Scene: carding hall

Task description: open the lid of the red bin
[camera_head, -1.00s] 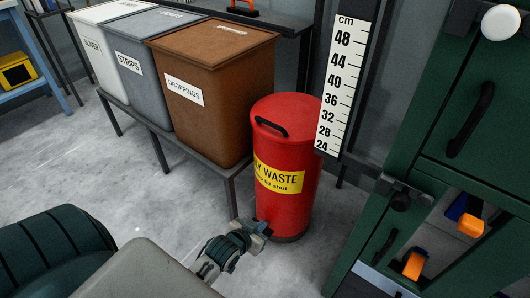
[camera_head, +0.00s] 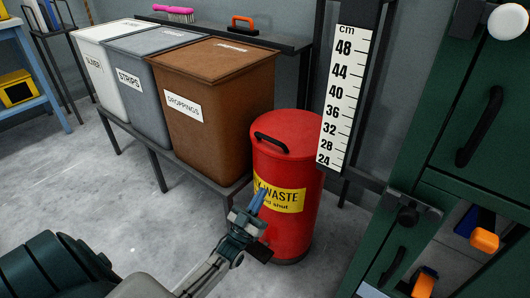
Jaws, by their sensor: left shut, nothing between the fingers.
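The red bin (camera_head: 296,228) is a tall round can standing on the floor, with a yellow label (camera_head: 285,200) reading partly "WASTE". Its red lid (camera_head: 302,127) is down on top, with a black bar handle (camera_head: 271,143) toward the left of the lid. My left gripper (camera_head: 258,199) is in front of the bin at label height, below the lid handle, and covers the label's left end. Its fingers are shut and empty, pointing up. I cannot tell if they touch the bin wall. My right gripper is not in view.
A brown droppings bin (camera_head: 215,117), a grey strips bin (camera_head: 130,97) and a white bin (camera_head: 92,72) stand on a dark rack left of the red bin. A height scale (camera_head: 345,90) and a green cabinet (camera_head: 460,140) are close on the right. Floor is clear at left.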

